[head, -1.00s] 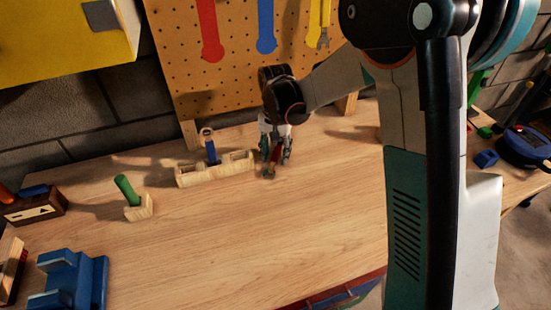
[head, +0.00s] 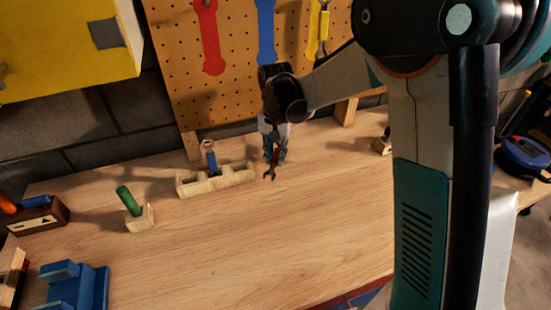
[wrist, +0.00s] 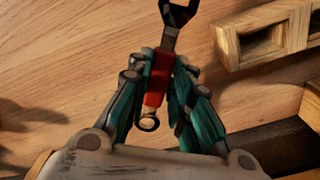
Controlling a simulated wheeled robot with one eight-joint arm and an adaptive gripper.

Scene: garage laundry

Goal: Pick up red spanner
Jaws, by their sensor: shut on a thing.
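The red spanner (wrist: 155,88) is between the fingers of my gripper (wrist: 161,75) in the wrist view. It has a red handle, a dark open-ended head pointing away from the gripper and a ring at its near end. My gripper is shut on the red handle. In the head view my gripper (head: 274,156) is over the workbench (head: 230,245), just right of the wooden holder, with the spanner (head: 270,172) hanging head down. The gap between the spanner's tip and the bench is hard to judge.
The wooden holder (head: 187,187) has a blue-handled tool (head: 211,160) standing in it. A small wooden block (head: 145,219) holds a green-handled tool (head: 125,199) further left. A pegboard (head: 190,105) with red, blue and yellow spanner shapes stands behind.

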